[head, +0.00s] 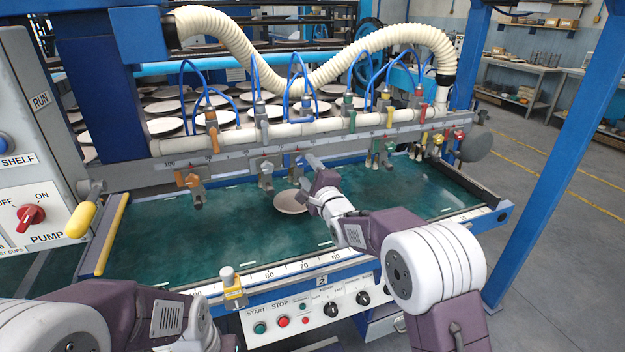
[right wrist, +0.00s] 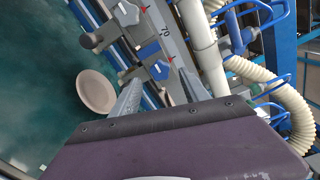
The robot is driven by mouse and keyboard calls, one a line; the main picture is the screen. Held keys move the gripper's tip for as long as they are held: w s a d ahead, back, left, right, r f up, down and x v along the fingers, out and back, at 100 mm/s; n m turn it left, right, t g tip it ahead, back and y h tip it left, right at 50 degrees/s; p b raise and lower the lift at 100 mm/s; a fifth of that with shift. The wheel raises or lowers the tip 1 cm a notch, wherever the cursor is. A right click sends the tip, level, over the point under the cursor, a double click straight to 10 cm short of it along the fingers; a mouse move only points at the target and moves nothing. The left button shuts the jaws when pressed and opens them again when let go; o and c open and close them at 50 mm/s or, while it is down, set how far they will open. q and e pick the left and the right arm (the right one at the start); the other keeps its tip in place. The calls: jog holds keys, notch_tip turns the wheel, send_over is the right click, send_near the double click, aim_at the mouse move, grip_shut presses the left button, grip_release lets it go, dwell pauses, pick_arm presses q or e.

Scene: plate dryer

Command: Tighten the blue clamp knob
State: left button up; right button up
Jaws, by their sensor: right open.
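A blue clamp part (right wrist: 150,52) sits on the white scale rail in the right wrist view. A second blue piece (right wrist: 160,71) is close beside it, between my finger tips. I cannot tell which of them is the knob. My right gripper (right wrist: 158,76) is open, its two grey fingers on either side of this blue piece. I cannot tell whether they touch it. In the head view, my right gripper (head: 309,159) reaches the middle of the clamp rail and covers part of the clamp there. My left arm shows at the lower left, its gripper out of view.
A round pale plate (head: 291,201) lies on the green bed (head: 230,245) below my right gripper; it also shows in the right wrist view (right wrist: 96,92). Orange, grey, green and yellow clamps line the rail (head: 345,146). A ribbed cream hose (head: 315,75) arches above.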

jog(key=v, duration=0.4)
jog(key=shift+s+d, duration=0.15)
jog(key=shift+s, duration=0.25)
jog(key=s+d+h, duration=0.3)
jog(key=d, duration=0.5)
jog(key=s+d+f+n+g+h, duration=0.2)
jog(key=s+d+f+n+g, duration=0.3)
jog(key=s+f, duration=0.55)
jog(key=s+d+f+n+g, duration=0.1)
jog(key=s+f+n+g, duration=0.5)
jog(key=s, duration=0.4)
jog(key=s+d+f+n+g, duration=0.1)
jog(key=s+f+n+g, duration=0.4)
jog(key=s+f, duration=0.4)
notch_tip(320, 180, up, 13)
jog(key=s+n+p, duration=0.1)
jog(key=p, duration=1.1)
jog(key=shift+s, duration=0.4)
